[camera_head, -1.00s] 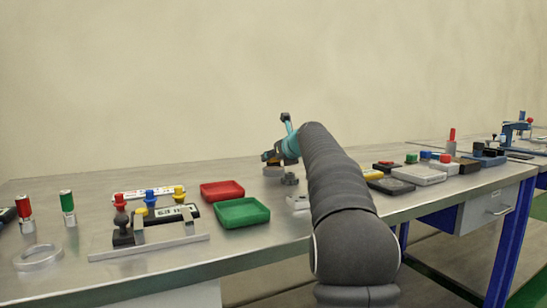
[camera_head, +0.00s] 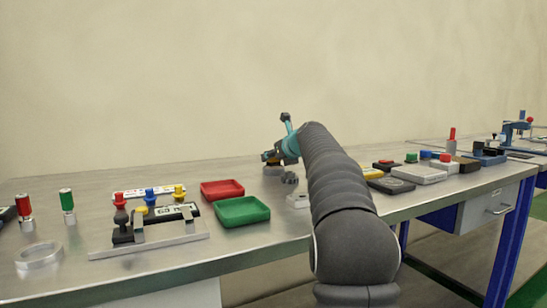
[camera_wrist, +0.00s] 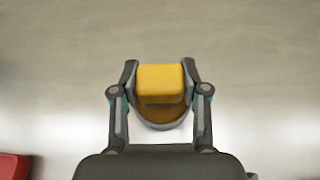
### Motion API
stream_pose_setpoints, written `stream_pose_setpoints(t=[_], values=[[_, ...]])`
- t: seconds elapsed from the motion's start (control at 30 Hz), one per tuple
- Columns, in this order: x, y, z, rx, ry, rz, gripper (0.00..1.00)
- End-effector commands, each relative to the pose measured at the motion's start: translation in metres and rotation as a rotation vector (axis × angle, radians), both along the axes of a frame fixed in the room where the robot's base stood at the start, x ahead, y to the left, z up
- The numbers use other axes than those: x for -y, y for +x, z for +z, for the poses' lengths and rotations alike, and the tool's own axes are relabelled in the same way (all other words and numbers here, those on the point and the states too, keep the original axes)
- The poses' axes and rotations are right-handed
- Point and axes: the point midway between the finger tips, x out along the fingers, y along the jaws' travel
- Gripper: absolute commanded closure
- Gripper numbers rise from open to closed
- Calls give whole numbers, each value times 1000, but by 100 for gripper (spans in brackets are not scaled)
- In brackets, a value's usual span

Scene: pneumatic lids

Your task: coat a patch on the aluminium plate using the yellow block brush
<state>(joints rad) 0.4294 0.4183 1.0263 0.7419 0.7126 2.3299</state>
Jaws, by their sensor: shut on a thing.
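My gripper (camera_wrist: 161,88) is shut on the yellow block brush (camera_wrist: 160,78), with one finger on each side of it. A darker strip shows along the block's near edge. Directly below the brush in the wrist view is a round grey-rimmed dish (camera_wrist: 163,127) with a brown-orange inside. I cannot tell whether the brush touches the dish's contents. In the head view my gripper (camera_head: 270,157) is at the back of the bench, just above the grey dish (camera_head: 272,170); my arm hides part of that area. I cannot tell for certain which item is the aluminium plate.
A red tray (camera_head: 222,190) and a green tray (camera_head: 242,212) stand left of my arm. A metal fixture plate (camera_head: 150,244) and a metal ring (camera_head: 38,256) lie farther left. Several blocks and a grey slab (camera_head: 418,175) sit on the right. The bench's back left is clear.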

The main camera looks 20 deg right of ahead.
Motion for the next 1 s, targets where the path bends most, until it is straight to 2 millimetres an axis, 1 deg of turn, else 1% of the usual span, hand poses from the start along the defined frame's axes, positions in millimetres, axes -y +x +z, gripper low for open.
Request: stream_pose_setpoints(t=[1.0], values=[[0,0,-9,0,0,0,90]])
